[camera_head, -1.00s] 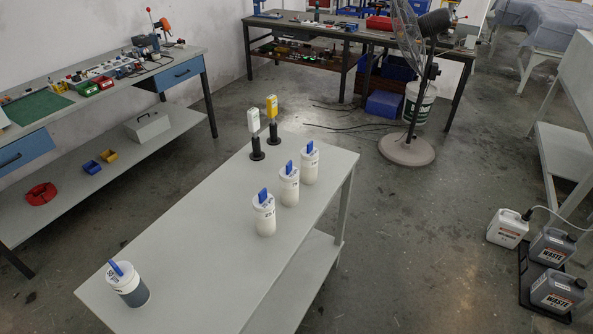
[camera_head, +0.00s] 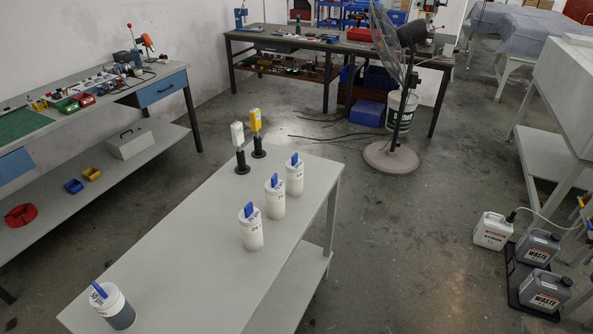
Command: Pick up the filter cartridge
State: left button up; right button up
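No object is plainly marked as the filter cartridge, so I cannot tell which one it is. On the grey table (camera_head: 190,262), two small upright units, one white (camera_head: 237,134) and one yellow (camera_head: 256,121), stand on black stands at the far end. Three white cylinders with blue tops stand along the right side: a near one (camera_head: 252,232), a middle one (camera_head: 275,203) and a far one (camera_head: 294,179). A jar (camera_head: 114,308) with a white lid, blue handle and dark lower part stands at the near left corner. Neither of my grippers is in view.
A workbench (camera_head: 165,73) with tools and bins runs along the left wall. Another bench (camera_head: 270,39) stands at the back. A pedestal fan (camera_head: 391,158) stands behind the table. Waste canisters (camera_head: 545,290) sit on the floor at right.

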aim_at(294, 166)
jog(key=z, duration=2.2)
jog(key=u, duration=2.1)
jog(key=i+l, duration=0.25)
jog(key=i, duration=0.15)
jog(key=i+l+u, duration=0.8)
jog(key=i+l, duration=0.05)
jog(key=l, duration=0.05)
